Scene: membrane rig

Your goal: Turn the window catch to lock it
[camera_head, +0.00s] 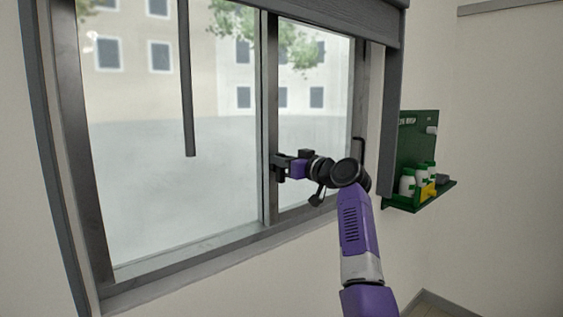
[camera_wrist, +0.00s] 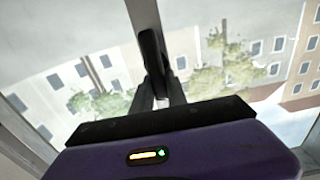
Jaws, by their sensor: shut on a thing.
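The window (camera_head: 160,170) has a dark frame and glass panes, with a vertical middle bar (camera_head: 269,100). My gripper (camera_head: 276,166) is at this bar, about halfway up the window, reaching in from the right. In the wrist view my gripper's fingers (camera_wrist: 160,99) are shut on the dark window catch (camera_wrist: 151,52), whose lever sticks out beyond them along the light bar. In the head view the catch is hidden by my gripper. I cannot tell the catch's exact angle on the bar.
A grey rod (camera_head: 187,90) hangs in front of the left pane. A dark handle (camera_head: 360,152) is on the right of the window frame. A green wall shelf (camera_head: 418,150) with white bottles (camera_head: 407,183) and a yellow thing (camera_head: 428,190) stands right of it. A blind (camera_head: 340,18) is rolled up above.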

